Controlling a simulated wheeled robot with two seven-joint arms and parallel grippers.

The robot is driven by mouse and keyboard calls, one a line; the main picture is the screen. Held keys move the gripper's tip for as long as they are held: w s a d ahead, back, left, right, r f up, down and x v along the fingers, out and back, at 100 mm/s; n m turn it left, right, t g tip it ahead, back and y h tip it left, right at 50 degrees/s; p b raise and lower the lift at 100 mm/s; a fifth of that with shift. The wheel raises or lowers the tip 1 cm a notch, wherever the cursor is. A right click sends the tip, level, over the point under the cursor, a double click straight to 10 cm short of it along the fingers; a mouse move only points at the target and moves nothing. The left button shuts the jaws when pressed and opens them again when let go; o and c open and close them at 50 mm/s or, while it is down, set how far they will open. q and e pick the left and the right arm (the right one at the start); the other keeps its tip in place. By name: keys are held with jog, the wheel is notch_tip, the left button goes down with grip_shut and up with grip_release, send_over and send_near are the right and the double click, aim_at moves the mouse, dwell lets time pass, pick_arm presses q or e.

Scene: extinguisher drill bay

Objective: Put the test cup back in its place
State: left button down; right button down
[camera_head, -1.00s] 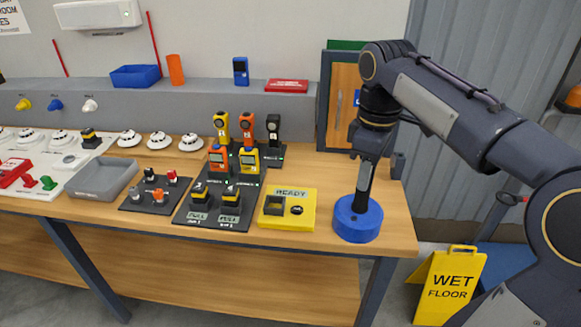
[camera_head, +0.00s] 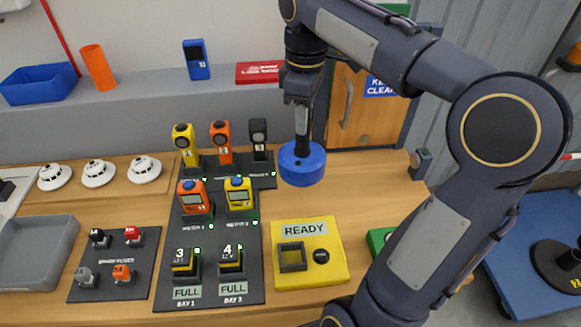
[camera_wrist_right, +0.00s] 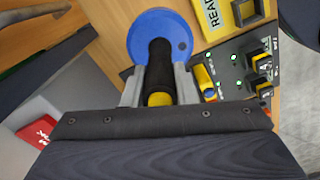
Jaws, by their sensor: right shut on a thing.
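The test cup (camera_head: 302,164) is a round blue cup on a dark upright handle. My right gripper (camera_head: 302,112) is shut on that handle, and the cup hangs below it, seemingly above the back of the bench. In the right wrist view the gripper (camera_wrist_right: 158,92) has a finger on each side of the black handle, which has a yellow end; the blue cup (camera_wrist_right: 150,22) lies beyond the fingertips. A green pad (camera_head: 378,240) on the bench is partly hidden by my right arm. My left gripper is not in view.
A yellow READY block (camera_head: 333,262) sits on the bench near the cup. Dark stands with detectors (camera_head: 222,276) and a grey tray (camera_head: 38,252) are further left. A wooden cabinet (camera_head: 352,108) stands behind. A blue surface with a black round base (camera_head: 562,268) is at right.

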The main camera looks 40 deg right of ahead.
aim_at(304, 151)
jog(key=f, duration=0.4)
jog(key=shift+s+f, duration=0.25)
jog(key=shift+w+f+b, duration=0.1)
jog(key=shift+f+b, duration=0.2)
jog(key=shift+f, duration=1.8)
jog(key=shift+f, duration=0.2)
jog(key=c, duration=1.1)
grip_release()
jog(key=shift+c, duration=0.2)
